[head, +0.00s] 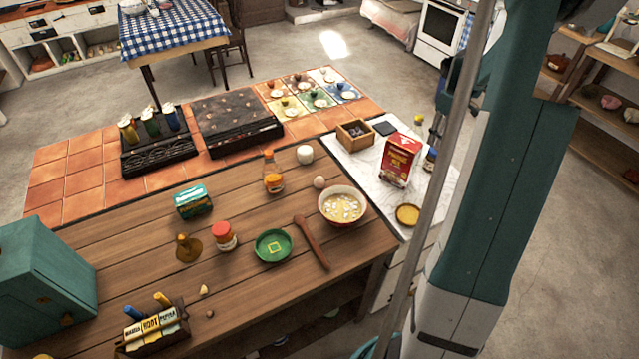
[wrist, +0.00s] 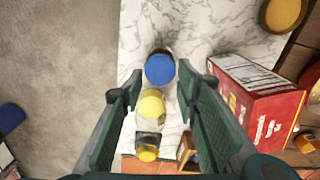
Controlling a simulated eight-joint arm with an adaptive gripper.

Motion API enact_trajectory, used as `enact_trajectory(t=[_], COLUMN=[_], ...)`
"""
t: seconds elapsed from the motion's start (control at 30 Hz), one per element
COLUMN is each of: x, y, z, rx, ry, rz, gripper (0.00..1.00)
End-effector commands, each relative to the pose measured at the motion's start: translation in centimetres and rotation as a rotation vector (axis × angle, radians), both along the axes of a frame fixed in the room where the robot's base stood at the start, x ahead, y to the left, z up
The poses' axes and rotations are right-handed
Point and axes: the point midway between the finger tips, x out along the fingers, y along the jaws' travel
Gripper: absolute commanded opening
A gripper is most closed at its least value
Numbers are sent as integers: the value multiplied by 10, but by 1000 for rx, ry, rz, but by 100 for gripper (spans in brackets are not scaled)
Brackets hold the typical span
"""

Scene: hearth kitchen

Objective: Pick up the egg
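I do not see the egg in the wrist view. My gripper (wrist: 160,70) is open, its two green fingers spread apart. It points down over the marble counter, right of the egg in the head view. A blue-lidded jar (wrist: 160,69) and a yellow-capped bottle (wrist: 152,104) show between the fingers, with no sign of a grip.
A red box (head: 400,160) stands on the marble counter (head: 356,162); it also shows right of my fingers in the wrist view (wrist: 262,100).

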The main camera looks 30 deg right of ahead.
Motion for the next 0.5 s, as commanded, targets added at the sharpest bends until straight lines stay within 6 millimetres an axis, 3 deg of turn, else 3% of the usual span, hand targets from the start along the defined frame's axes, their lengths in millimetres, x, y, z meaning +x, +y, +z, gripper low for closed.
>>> enact_trajectory(t=[0.17, 0.5], x=[0, 0], y=[0, 0], z=[10, 68], rx=[0, 0], ry=[0, 0], rz=[0, 0], gripper=[32, 32])
